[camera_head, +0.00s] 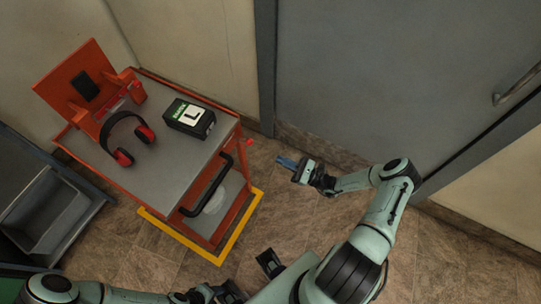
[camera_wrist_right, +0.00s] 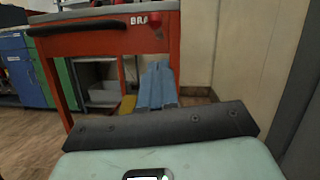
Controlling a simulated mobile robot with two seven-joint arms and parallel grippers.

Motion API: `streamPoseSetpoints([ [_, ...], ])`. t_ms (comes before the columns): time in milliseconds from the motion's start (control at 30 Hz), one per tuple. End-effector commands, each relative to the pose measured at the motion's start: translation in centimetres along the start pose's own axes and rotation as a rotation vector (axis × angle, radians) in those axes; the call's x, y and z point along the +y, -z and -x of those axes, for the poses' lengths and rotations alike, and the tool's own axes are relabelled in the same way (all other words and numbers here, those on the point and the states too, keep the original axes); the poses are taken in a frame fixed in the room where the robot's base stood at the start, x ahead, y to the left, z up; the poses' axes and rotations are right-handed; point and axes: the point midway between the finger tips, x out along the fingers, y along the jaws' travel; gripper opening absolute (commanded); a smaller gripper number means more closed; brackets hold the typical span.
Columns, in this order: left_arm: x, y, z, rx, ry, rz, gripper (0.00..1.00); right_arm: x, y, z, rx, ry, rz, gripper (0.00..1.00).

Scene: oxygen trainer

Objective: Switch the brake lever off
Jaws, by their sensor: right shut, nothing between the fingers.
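The orange-red cart (camera_head: 220,158) stands at the left of the head view. A small red part that looks like the brake lever (camera_head: 249,142) sticks out of the cart's right side. In the right wrist view, a red part (camera_wrist_right: 156,22) sits beside a partly hidden "BRA" label (camera_wrist_right: 139,20) on the cart's red panel. My right gripper (camera_head: 287,163) is shut and empty, apart from the cart and just below and right of the lever. Its blue fingers (camera_wrist_right: 157,88) point toward that panel. My left gripper (camera_head: 215,293) is low in the head view; its jaws are unclear.
On the cart are red-black headphones (camera_head: 126,138) and a black box marked L (camera_head: 190,118). A black handle (camera_head: 208,185) runs along its front edge. A grey door (camera_head: 390,75) and wall stand behind. Yellow floor tape (camera_head: 215,258) borders the cart; open floor lies to the right.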

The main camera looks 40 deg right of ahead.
Motion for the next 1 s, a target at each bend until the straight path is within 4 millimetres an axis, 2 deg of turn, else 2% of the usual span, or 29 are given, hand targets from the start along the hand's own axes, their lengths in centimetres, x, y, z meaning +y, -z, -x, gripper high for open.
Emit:
streamPoseSetpoints([
  [100, -0.1, -0.1, -0.4, -0.001, 0.0, 0.0, 0.43, 0.0, -0.1, 1.9, 0.001, 0.001, 0.001, 0.0],
  [300, -0.2, -0.1, -0.5, -0.002, 0.001, 0.001, 0.43, 0.0, -0.2, 3.1, 0.001, 0.001, 0.001, 0.0],
  [900, -0.2, -0.1, -0.5, -0.002, 0.001, 0.001, 0.43, 0.0, -0.2, 3.1, 0.001, -0.002, -0.001, 0.0],
  [1000, -0.2, -0.1, -0.4, -0.002, 0.001, 0.001, 0.43, 1.2, 0.1, 2.4, 0.018, -0.045, -0.015, 0.0],
])
